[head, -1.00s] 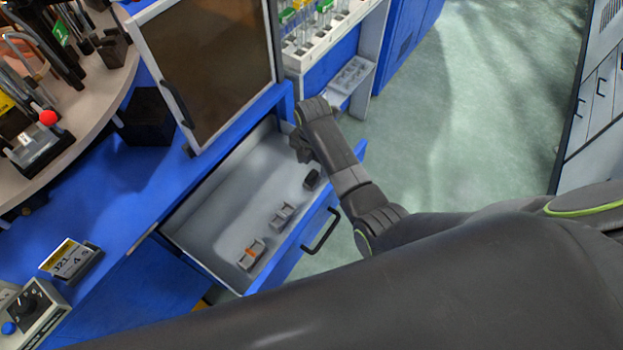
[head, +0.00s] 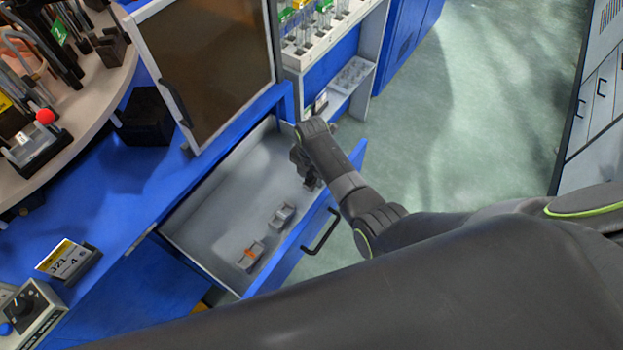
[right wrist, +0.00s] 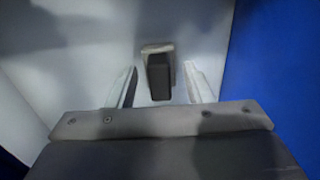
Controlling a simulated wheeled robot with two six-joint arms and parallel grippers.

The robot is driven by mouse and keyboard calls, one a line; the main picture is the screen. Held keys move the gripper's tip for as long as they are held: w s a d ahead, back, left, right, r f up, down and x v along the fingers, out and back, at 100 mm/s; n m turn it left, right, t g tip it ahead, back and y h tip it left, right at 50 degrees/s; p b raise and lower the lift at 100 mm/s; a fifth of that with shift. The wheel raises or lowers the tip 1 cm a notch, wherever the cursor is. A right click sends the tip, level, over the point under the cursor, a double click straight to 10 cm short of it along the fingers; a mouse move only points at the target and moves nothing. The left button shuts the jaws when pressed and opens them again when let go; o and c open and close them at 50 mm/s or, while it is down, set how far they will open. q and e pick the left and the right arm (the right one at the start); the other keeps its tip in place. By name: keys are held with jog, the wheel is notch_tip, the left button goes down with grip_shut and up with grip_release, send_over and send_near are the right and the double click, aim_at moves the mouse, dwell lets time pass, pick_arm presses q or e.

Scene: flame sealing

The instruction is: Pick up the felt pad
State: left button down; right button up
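The felt pad seems to be the small dark block in the right wrist view (right wrist: 158,78), set against a paler grey-beige piece. It lies in the open drawer (head: 222,208), near the drawer's far right corner. In the head view it is mostly hidden by my right gripper (head: 304,168), which is low over that corner. In the right wrist view the two pale fingers stand apart, one on each side of the block, with visible gaps. The gripper is open and holds nothing. My left gripper is not in view.
Two small grey holders lie in the drawer, one plain (head: 281,216) and one with orange (head: 250,255). The drawer's blue front with its dark handle (head: 321,231) is close to my right gripper. A framed brown panel (head: 215,65) stands above the drawer's back. The drawer's left part is clear.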

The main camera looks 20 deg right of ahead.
jog(key=c, duration=0.8)
notch_tip(320, 180, up, 10)
jog(key=shift+p, duration=0.7)
